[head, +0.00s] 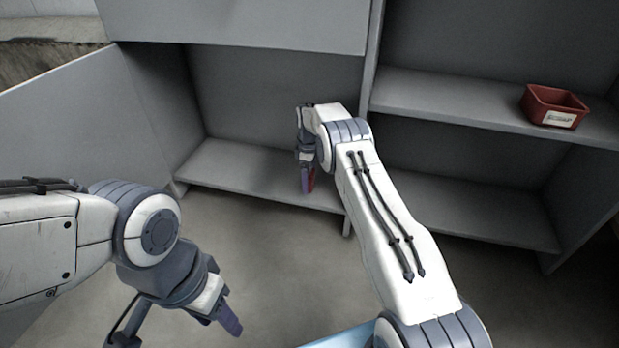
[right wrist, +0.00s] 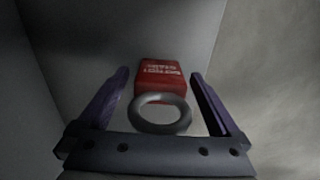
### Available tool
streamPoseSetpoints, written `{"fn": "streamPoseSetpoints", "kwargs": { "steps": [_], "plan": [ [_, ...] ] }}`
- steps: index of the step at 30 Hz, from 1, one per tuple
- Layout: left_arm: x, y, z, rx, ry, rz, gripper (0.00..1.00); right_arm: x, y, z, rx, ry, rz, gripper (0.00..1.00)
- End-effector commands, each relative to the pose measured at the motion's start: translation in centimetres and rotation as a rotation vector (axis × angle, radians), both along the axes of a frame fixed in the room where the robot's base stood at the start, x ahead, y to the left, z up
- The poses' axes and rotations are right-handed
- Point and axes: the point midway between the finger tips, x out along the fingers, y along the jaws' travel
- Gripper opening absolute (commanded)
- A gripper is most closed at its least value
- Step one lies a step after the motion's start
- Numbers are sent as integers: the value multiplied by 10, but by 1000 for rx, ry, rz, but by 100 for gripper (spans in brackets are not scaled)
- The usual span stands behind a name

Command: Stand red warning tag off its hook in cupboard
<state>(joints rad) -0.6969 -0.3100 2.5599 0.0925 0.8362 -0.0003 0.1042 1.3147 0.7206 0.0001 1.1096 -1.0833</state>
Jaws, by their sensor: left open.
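The red warning tag (right wrist: 160,75) has white lettering, which appears upside down, and a grey ring (right wrist: 160,114) at its near end. In the right wrist view it lies between the two purple fingers of my right gripper (right wrist: 160,84), with a gap on each side. That gripper is open. In the head view only a sliver of red (head: 311,181) shows beside my right gripper (head: 306,180), at the front of the cupboard's lower shelf (head: 250,172). I cannot tell what the tag rests on. No hook is visible. My left gripper (head: 229,318) is open and empty, low at the left.
A red bin (head: 553,106) with a white label stands on the right upper shelf (head: 450,97). The right lower shelf (head: 470,204) is empty. A grey panel (head: 80,120) stands at the left of the cupboard. A light blue surface (head: 345,337) shows at the bottom edge.

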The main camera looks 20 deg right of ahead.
Motion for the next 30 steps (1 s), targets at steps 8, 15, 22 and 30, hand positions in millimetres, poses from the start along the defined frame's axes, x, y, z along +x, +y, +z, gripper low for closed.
{"fn": "streamPoseSetpoints", "kwargs": {
  "steps": [8, 15, 22, 30],
  "plan": [
    [0, 0, 0, 0, 0, 0, 50, 0, 0, 1, 0, 0, 0, 98],
    [0, 0, 15, 0, 0, 0, 50, 1, 0, 22, 0, -2, 0, 98],
    [0, 0, 44, 0, 0, 0, 50, 0, 0, 60, 0, -1, 0, 98],
    [0, 0, 56, 0, 0, 0, 50, 0, 1, 80, 1, 1, 0, 98]
  ]
}}
